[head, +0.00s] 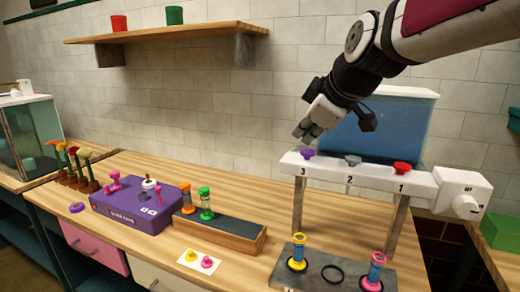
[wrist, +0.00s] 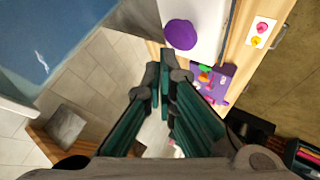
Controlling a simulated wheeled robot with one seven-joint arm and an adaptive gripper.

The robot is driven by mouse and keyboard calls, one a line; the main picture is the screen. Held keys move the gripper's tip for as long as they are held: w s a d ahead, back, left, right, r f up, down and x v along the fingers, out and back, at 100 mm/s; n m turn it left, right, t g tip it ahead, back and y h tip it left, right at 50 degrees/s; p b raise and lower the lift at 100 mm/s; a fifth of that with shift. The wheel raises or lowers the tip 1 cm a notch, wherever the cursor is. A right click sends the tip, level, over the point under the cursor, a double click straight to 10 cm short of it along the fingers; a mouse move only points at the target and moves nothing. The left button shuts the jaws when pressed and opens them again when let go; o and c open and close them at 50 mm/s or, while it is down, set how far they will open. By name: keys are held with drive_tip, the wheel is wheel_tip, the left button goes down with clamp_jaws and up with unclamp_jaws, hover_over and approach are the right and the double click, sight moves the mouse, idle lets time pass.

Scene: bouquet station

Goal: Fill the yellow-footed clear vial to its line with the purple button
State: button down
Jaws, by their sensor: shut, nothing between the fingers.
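The yellow-footed vial (head: 298,252) stands upright on the grey base plate at the left position, below the number 3 of the dispenser. Its body looks bluish between a yellow top and a yellow foot; its line and liquid level are too small to make out. The purple button (head: 307,153) sits on top of the white dispenser bar (head: 340,172) above the 3. It also shows in the wrist view (wrist: 181,34). My gripper (head: 306,132) is shut and empty, just above the purple button, apparently not touching it. In the wrist view its fingertips (wrist: 165,74) are together.
A grey button (head: 352,159) and a red button (head: 402,167) share the bar, with a white dial box (head: 460,194) at its right end. A pink-footed vial (head: 374,272) stands right of an empty black ring (head: 332,274). A blue tank (head: 385,125) stands behind.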

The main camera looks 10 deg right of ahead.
sight(305, 152)
drive_tip(key=shift+r+p, duration=1.2)
drive_tip(key=shift+r, duration=1.35)
drive_tip(key=s+f+m+g, duration=0.1)
drive_tip(key=s+f+m, duration=0.2)
drive_tip(key=s, duration=0.6)
drive_tip(key=s+a+f+m+g, duration=0.1)
drive_tip(key=s+f+m, duration=0.3)
drive_tip(key=s, duration=0.5)
drive_tip(key=s+f+m+g+h, duration=0.1)
drive_tip(key=s+f+m+g, duration=0.1)
drive_tip(key=s+f, duration=0.5)
drive_tip(key=shift+s+a+m, duration=0.2)
drive_tip(key=shift+s+m, duration=0.6)
drive_tip(key=shift+s, duration=0.45)
drive_tip(key=shift+d+f, duration=0.1)
